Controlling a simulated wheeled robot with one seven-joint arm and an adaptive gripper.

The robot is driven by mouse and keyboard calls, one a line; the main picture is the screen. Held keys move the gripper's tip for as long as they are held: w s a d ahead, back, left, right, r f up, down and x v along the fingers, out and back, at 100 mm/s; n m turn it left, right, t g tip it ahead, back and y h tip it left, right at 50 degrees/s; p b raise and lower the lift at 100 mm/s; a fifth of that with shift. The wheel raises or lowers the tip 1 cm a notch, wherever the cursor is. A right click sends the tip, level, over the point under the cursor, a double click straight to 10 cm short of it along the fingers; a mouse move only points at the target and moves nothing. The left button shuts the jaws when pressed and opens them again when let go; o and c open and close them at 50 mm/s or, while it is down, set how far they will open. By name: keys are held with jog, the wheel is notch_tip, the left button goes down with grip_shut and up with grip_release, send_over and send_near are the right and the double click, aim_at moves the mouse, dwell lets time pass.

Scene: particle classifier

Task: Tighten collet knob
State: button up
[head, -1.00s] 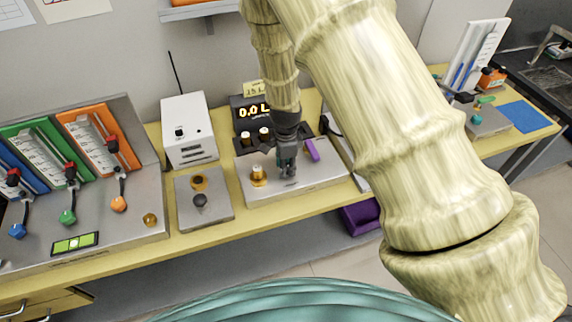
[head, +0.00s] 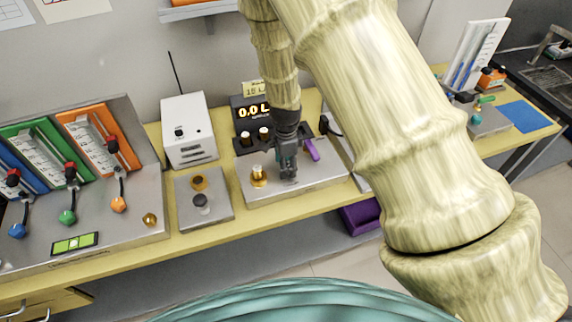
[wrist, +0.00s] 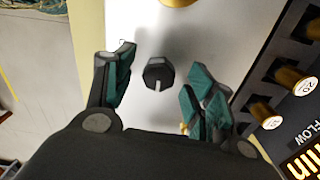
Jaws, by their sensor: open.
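A small black knob with a white pointer line (wrist: 158,75) stands on a light metal plate. It sits between the fingers of my gripper (wrist: 160,62) in the wrist view, with gaps on both sides. My gripper is open. A brass knob (head: 258,176) stands on the same plate, left of my gripper. Its edge also shows at the top of the wrist view (wrist: 180,2). Which knob is the collet knob is not labelled here.
A purple handle (head: 312,150) is close right of my gripper. A white box (head: 189,125) and a small plate with knobs (head: 216,211) stand left.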

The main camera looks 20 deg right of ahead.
notch_tip(320, 180, up, 11)
jog(key=shift+r, duration=0.2)
dwell(0.3)
dwell(0.4)
